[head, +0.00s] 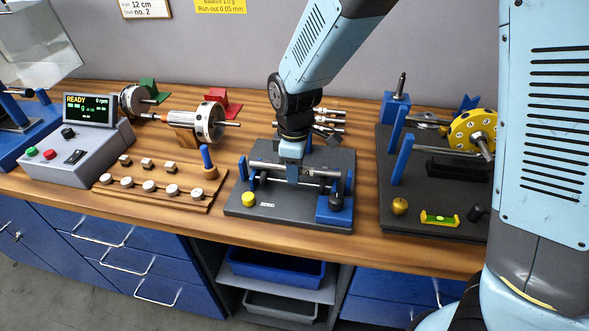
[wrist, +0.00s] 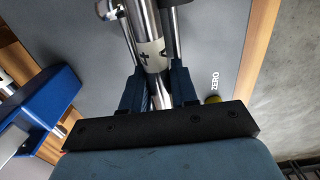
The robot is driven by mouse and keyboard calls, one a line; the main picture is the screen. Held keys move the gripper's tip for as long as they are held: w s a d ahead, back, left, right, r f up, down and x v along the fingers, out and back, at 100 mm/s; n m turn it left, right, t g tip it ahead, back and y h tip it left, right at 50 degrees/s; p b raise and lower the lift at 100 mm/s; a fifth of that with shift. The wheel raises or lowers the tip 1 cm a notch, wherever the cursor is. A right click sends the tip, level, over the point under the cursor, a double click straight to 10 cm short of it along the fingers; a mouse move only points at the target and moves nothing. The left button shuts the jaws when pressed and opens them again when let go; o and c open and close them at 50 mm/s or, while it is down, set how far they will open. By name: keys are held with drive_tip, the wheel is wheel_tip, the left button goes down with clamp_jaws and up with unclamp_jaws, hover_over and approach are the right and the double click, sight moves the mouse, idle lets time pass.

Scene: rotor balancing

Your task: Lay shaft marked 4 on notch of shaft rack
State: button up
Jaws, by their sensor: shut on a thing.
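My gripper (head: 291,178) is low over the dark grey plate marked ZERO (head: 262,212). It is shut on a bright metal shaft (head: 262,167), which lies roughly level across the picture above the plate. In the wrist view the shaft (wrist: 150,50) runs between the two blue fingers (wrist: 158,88). It carries a pale band with a dark mark, seen sideways and partly cut by glare, so I cannot surely read a 4. Several other shafts (head: 330,122) lie behind my wrist, and their rack is mostly hidden by my arm.
Thin rods, a blue block (head: 335,209) and a yellow knob (head: 249,199) crowd the plate. A wooden tray of weights (head: 150,188) and a control box (head: 72,150) stand left. A fixture with a yellow disc (head: 473,132) stands right. Bare bench shows along the front edge.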

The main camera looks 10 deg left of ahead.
clamp_jaws()
drive_tip(key=shift+w+r, duration=0.1)
drive_tip(key=shift+r, duration=2.95)
